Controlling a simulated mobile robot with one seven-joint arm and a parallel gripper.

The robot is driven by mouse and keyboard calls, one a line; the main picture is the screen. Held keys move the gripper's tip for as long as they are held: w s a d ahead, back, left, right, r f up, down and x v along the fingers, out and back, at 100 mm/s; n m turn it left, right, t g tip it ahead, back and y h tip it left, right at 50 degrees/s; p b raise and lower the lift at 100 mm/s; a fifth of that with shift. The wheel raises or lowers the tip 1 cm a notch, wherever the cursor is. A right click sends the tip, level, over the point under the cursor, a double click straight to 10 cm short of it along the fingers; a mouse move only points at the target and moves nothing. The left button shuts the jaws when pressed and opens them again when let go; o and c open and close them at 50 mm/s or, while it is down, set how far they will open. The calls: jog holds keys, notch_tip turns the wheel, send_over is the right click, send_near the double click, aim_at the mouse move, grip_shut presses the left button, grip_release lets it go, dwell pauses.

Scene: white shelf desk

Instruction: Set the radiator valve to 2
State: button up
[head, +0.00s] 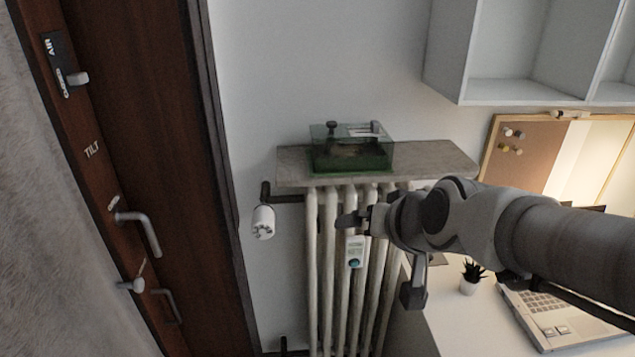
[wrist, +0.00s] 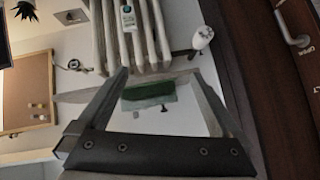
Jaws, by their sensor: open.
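The radiator valve (head: 263,222) is a white knob with dark marks, on a dark pipe at the radiator's upper left. The marks are too small to read as a setting. The valve also shows in the wrist view (wrist: 202,38), beyond and just right of the right fingertip. My gripper (head: 352,219) is in front of the radiator's upper part, to the right of the valve and apart from it. In the wrist view my gripper (wrist: 160,72) has its fingers spread, with nothing held between them.
The white radiator (head: 329,270) stands under a stone-like shelf (head: 440,163) bearing a glass tank (head: 350,150). A small white device (head: 355,250) hangs on the radiator. A brown door with handles (head: 140,228) is at left. A desk with a laptop (head: 560,318) is at right.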

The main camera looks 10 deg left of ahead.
jog(key=w+a+f+t+y+b, duration=0.1)
jog(key=w+a+f+t+b, duration=0.1)
jog(key=w+a+f+b, duration=0.3)
jog(key=w+a+f+t+b, duration=0.1)
jog(key=w+a+f+b, duration=0.2)
jog(key=a+f, duration=0.35)
jog(key=t+b, duration=0.5)
jog(key=b, duration=0.2)
send_near(264, 218)
jog(key=s+f, duration=0.3)
jog(key=s, duration=0.1)
jog(key=shift+h, duration=0.3)
jog(key=x, duration=1.1)
jog(key=b+x, duration=0.1)
jog(key=x, duration=0.5)
jog(key=shift+w+r, duration=0.3)
jog(key=shift+r, duration=0.05)
jog(key=c, duration=1.4)
jog(key=shift+o, duration=0.3)
